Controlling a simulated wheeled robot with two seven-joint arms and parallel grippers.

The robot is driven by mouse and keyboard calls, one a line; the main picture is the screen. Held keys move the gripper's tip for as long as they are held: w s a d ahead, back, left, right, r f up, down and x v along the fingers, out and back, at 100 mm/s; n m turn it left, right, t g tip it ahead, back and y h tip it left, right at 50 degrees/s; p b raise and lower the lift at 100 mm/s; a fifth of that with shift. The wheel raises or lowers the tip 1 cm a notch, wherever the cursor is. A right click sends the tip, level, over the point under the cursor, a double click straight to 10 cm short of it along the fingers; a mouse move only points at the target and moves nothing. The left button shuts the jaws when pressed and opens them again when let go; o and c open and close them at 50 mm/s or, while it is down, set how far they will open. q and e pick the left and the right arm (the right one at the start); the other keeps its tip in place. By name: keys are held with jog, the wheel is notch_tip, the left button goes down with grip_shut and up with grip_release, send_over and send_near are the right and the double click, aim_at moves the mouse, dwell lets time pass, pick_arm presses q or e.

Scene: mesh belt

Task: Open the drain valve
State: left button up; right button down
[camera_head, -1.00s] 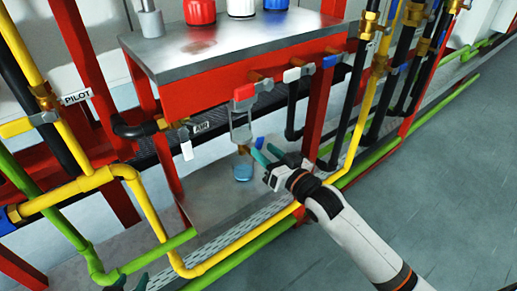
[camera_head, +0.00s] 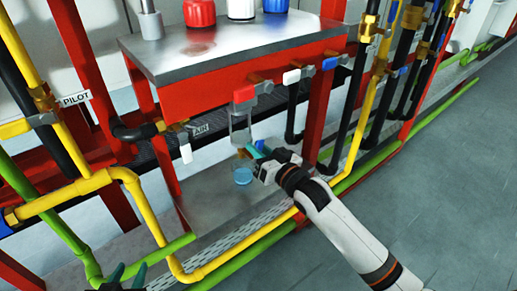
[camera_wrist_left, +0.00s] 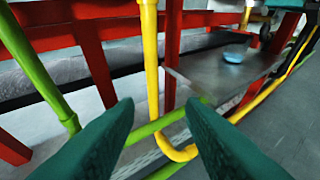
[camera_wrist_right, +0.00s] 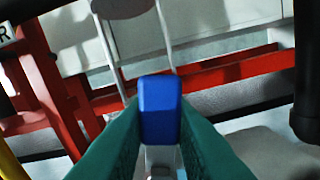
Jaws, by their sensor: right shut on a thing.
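The drain valve's blue handle (camera_wrist_right: 160,105) sits between my right gripper's green fingers in the right wrist view. In the head view the brass drain valve (camera_head: 241,153) hangs under the clear bowl (camera_head: 240,124) of a red-topped filter unit. My right gripper (camera_head: 255,150) reaches it from the right and is shut on the blue handle, mostly hidden by the fingers. A small cup of blue liquid (camera_head: 243,175) stands below on the metal shelf; it also shows in the left wrist view (camera_wrist_left: 234,55). My left gripper (camera_head: 128,272) is open and empty at the bottom left.
Yellow pipe (camera_head: 150,215) and green pipe (camera_head: 165,256) run in front of my left gripper. The red frame post (camera_head: 318,118) stands close behind and right of my right gripper. Black hose (camera_head: 293,115) hangs nearby. The grey floor (camera_head: 440,180) at right is clear.

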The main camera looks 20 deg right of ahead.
jog(key=shift+a+r+n+p, duration=0.2)
jog(key=shift+n+p, duration=0.6)
jog(key=shift+p, duration=0.15)
jog(key=shift+s+a+f+n+p, duration=0.15)
jog(key=shift+a+n+p, duration=0.05)
jog(key=shift+n+p, duration=0.55)
pick_arm(q)
jog(key=s+a+f+g+y, duration=0.1)
jog(key=s+a+f+g, duration=0.1)
jog(key=s, duration=0.4)
jog(key=s+a+f+g+y, duration=0.1)
jog(key=s+a+f+g, duration=0.1)
jog(key=s+f+g, duration=0.3)
jog(key=shift+s+a+n+g, duration=0.25)
jog(key=shift+s+g, duration=0.25)
jog(key=shift+g, duration=0.6)
jog(key=shift+f, duration=0.1)
pick_arm(e)
jog(key=c, duration=1.3)
grip_release()
jog(key=shift+s, duration=0.1)
pick_arm(q)
jog(key=shift+s+r+y+p, duration=0.3)
jog(key=shift+s+r+p, duration=0.1)
jog(key=shift+r+p, duration=0.45)
pick_arm(e)
jog(key=v, duration=1.1)
jog(key=shift+s+d, duration=0.15)
jog(key=shift+s, duration=0.25)
